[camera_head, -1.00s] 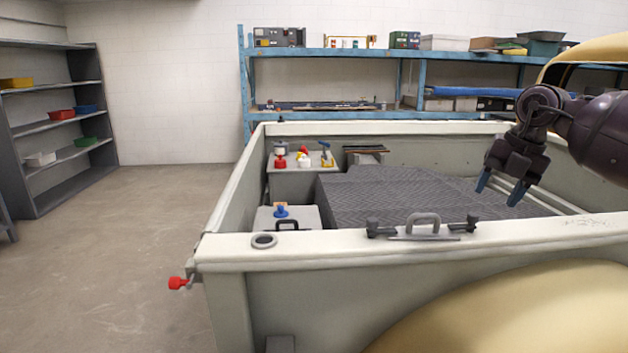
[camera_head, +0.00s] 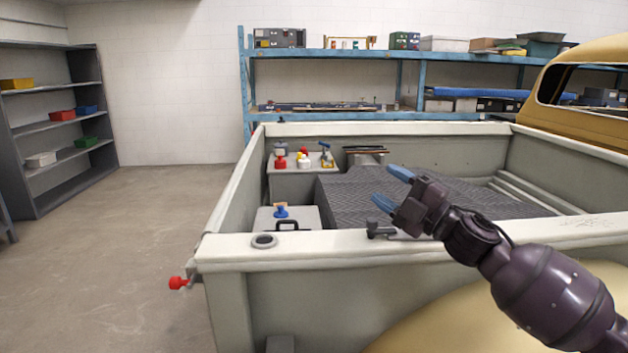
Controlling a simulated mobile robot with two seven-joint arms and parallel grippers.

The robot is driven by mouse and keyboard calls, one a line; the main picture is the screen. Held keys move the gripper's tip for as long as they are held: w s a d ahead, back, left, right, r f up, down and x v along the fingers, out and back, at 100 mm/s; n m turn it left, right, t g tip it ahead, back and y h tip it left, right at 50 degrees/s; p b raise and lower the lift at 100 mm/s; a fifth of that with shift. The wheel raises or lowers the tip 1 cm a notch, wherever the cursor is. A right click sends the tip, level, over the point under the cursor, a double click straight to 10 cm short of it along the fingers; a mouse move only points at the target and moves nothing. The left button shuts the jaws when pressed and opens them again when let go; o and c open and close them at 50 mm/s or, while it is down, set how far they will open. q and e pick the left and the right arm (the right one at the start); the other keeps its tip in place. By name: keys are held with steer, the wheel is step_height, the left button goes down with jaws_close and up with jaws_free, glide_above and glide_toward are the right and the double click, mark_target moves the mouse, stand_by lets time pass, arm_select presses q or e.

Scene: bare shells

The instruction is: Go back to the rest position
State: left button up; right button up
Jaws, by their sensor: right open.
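My left gripper is not in view.
The pale truck bed (camera_head: 225,281) holds a dark quilted mat (camera_head: 345,200), a grey box (camera_head: 302,216) and a ledge with small red, white and yellow items. A red knob (camera_head: 178,283) sticks out at the left corner. Floor (camera_head: 110,260) at left is clear.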

steer(key=s+d+f+m+t+h, duration=0.1)
steer(key=s+d+f+m+h, duration=0.25)
steer(key=f+m, duration=0.4)
steer(key=s+d+f+m+t+h, duration=0.1)
steer(key=s+d+f+m+h, duration=0.3)
steer(key=f, duration=0.6)
steer(key=s+d+f+m+t+h, duration=0.1)
steer(key=s+f+m+h, duration=0.1)
steer(key=f+m+h, duration=0.45)
steer(key=s+d+f+m+g+h, duration=0.1)
steer(key=s+d+f+m+g, duration=0.1)
steer(key=s+f, duration=0.9)
steer(key=s+d+f+m+g+h, duration=0.1)
steer(key=s+d+f+m+g, duration=0.2)
steer(key=s+f, duration=0.8)
steer(key=shift+s+f+m+h, duration=0.2)
steer(key=shift+s+m+h, duration=0.2)
steer(key=shift+s+m, duration=0.45)
steer(key=shift+d, duration=0.1)
steer(key=shift+c, duration=0.5)
